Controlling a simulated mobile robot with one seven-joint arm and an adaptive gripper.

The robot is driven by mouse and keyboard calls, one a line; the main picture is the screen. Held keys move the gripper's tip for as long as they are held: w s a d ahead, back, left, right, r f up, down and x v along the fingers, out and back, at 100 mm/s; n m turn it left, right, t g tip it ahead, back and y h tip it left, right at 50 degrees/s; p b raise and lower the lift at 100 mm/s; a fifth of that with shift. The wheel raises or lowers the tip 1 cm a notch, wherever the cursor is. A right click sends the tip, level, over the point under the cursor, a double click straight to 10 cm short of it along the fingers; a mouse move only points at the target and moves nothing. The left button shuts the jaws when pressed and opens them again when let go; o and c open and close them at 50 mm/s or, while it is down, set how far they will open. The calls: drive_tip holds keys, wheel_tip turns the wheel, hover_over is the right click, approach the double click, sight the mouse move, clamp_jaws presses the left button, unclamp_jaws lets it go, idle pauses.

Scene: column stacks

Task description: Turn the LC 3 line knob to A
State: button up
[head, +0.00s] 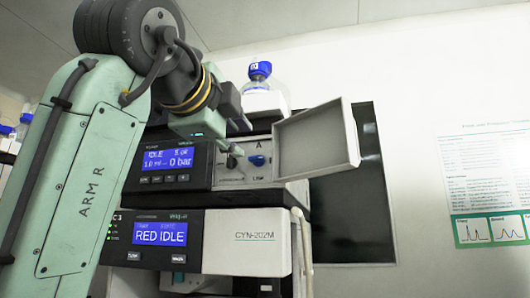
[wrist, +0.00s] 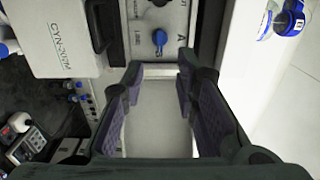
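A small blue knob (head: 257,160) sits on the light panel of the upper module in the head view. In the wrist view the blue knob (wrist: 159,37) is beyond the fingertips, with a letter A to its right and lettering to its left. I cannot tell which mark its pointer faces. My gripper (wrist: 158,72) is open and empty, its two purple-padded fingers spread. The knob is not between the fingers.
An open grey door (head: 315,140) sticks out right of the knob panel; its pale inside shows between my fingers in the wrist view. A dark knob (head: 232,162) is left of the blue one. The CYN-202M module (head: 247,242) is below. A blue-capped bottle (head: 259,72) stands on top.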

sight(256, 158)
drive_tip(key=p+x, duration=0.3)
drive_tip(key=x, duration=0.7)
drive_tip(key=shift+w, duration=0.35)
drive_tip(key=shift+c, duration=0.5)
clamp_jaws()
